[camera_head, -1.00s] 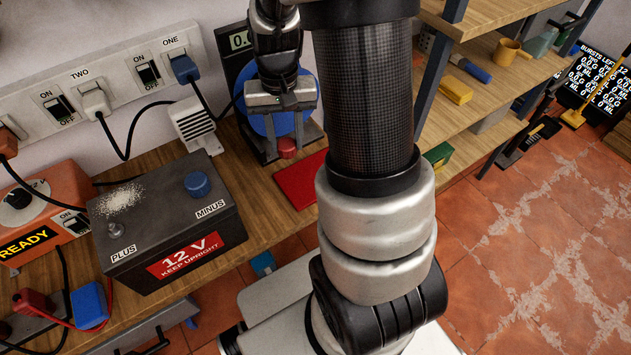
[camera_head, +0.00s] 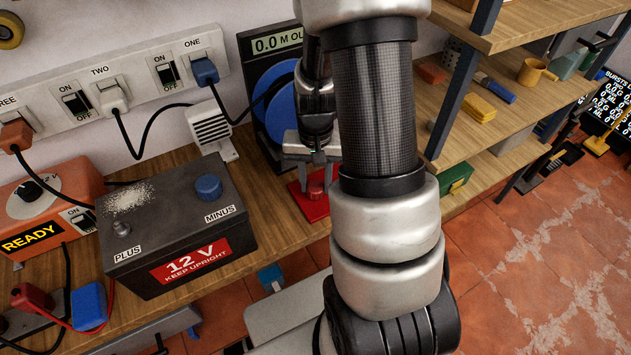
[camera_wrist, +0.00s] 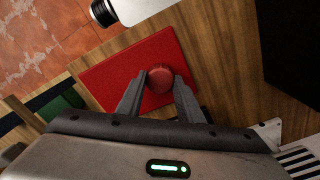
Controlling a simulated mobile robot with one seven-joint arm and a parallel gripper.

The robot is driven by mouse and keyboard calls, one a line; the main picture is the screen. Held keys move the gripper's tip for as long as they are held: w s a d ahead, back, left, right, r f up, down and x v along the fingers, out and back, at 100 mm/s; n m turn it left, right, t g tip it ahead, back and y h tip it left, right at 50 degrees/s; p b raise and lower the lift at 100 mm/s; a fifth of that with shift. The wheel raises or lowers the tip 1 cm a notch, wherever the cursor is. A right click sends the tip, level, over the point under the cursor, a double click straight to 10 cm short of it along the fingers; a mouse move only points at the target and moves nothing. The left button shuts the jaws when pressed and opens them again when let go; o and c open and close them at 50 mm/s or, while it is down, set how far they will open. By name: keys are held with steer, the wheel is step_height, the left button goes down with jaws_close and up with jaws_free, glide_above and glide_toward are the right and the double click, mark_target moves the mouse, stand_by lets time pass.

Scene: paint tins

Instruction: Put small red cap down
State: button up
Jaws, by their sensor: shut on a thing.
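The small red cap (camera_wrist: 159,78) is a round red piece between the fingertips of my gripper (camera_wrist: 159,92) in the wrist view. My gripper is shut on it. In the head view the cap (camera_head: 316,184) is below my gripper (camera_head: 315,172), over the red mat (camera_head: 308,205). The red mat also shows in the wrist view (camera_wrist: 110,75) beneath the cap. I cannot tell whether the cap touches the mat. The battery (camera_head: 150,235) has a blue cap (camera_head: 208,187) on its MINUS post and a bare PLUS post (camera_head: 122,229) with pale powder near it.
The blue-disc device with a display (camera_head: 277,44) stands behind my gripper. A white vented block (camera_head: 210,130) stands left of it. The orange READY box (camera_head: 45,205) is at the far left. Wooden shelves (camera_head: 500,90) rise on the right, beyond my arm.

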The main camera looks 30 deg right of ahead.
steer(key=shift+f, duration=0.15)
steer(key=o, duration=1.2)
